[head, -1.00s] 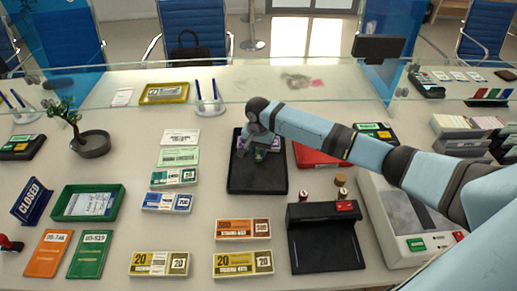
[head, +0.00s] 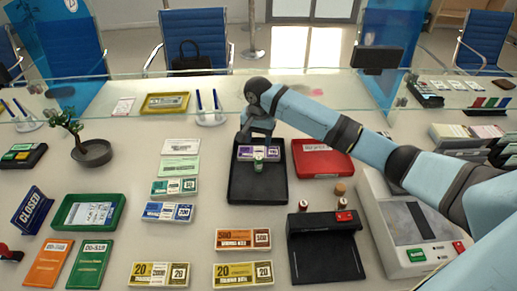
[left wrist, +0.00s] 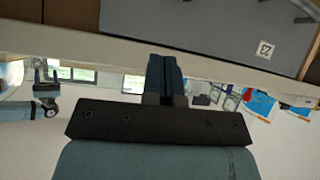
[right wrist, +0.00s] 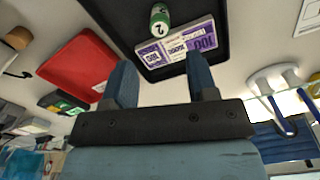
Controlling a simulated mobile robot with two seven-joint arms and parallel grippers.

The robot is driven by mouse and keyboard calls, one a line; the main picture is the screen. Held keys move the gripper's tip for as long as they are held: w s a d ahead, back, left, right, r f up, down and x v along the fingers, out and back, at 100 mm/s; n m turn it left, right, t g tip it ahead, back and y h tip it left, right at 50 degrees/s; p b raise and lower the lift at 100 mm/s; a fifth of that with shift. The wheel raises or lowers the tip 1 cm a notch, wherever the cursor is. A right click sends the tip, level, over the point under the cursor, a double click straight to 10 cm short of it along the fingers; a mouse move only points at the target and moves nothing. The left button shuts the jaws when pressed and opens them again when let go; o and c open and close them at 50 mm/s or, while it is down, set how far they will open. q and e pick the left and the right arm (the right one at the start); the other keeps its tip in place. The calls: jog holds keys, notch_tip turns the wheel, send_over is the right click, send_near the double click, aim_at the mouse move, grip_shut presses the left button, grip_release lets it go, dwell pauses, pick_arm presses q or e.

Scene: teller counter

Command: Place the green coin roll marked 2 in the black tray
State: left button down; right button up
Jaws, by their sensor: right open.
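The green coin roll marked 2 (head: 258,164) is in the black tray (head: 257,191), just in front of a purple banknote bundle (head: 260,153). In the right wrist view the roll (right wrist: 160,18) shows its numbered side beside the purple bundle (right wrist: 178,45), inside the tray (right wrist: 222,48). My right gripper (head: 257,136) is open and empty at the tray's far end, apart from the roll. Its spread fingers (right wrist: 163,82) show nothing between them. My left gripper is outside the head view; in the left wrist view its fingers (left wrist: 166,78) are together with nothing visible between them.
A red tray (head: 322,160) lies right of the black tray. A black device (head: 325,250) and a counting machine (head: 405,225) stand nearer right. Banknote bundles (head: 167,211) lie left and in front. A glass screen crosses behind the counter.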

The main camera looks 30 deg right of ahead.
notch_tip(320, 180, up, 2)
jog(key=shift+r, duration=0.2)
dwell(0.4)
